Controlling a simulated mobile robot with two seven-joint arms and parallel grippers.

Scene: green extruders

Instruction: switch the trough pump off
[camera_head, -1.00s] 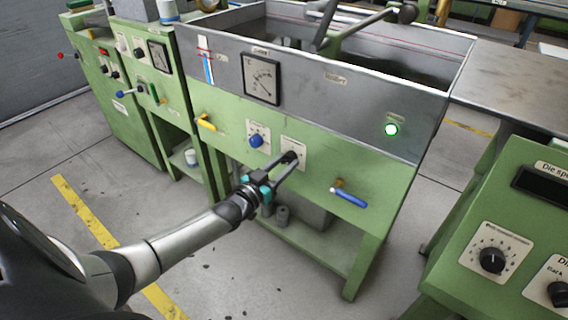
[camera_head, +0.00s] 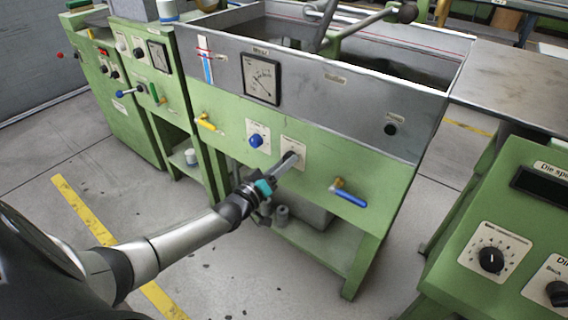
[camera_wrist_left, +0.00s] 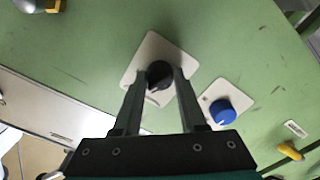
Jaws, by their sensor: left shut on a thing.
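My left gripper (camera_head: 289,158) is at the green front panel of the trough (camera_head: 230,115). In the left wrist view its two fingers (camera_wrist_left: 160,82) are shut on a black knob (camera_wrist_left: 158,72) on a white plate (camera_wrist_left: 150,50). In the head view the gripper hides the knob. The round lamp (camera_head: 390,129) at the trough's right is dark. A blue knob (camera_head: 257,140) sits to the left of the gripped one and also shows in the left wrist view (camera_wrist_left: 222,112). My right gripper is not in view.
A yellow-handled valve (camera_head: 206,123) is at the panel's left and a blue-handled valve (camera_head: 349,194) at its right. A dial gauge (camera_head: 262,79) is above. A green control console (camera_head: 500,200) stands at the right. The floor in front is clear.

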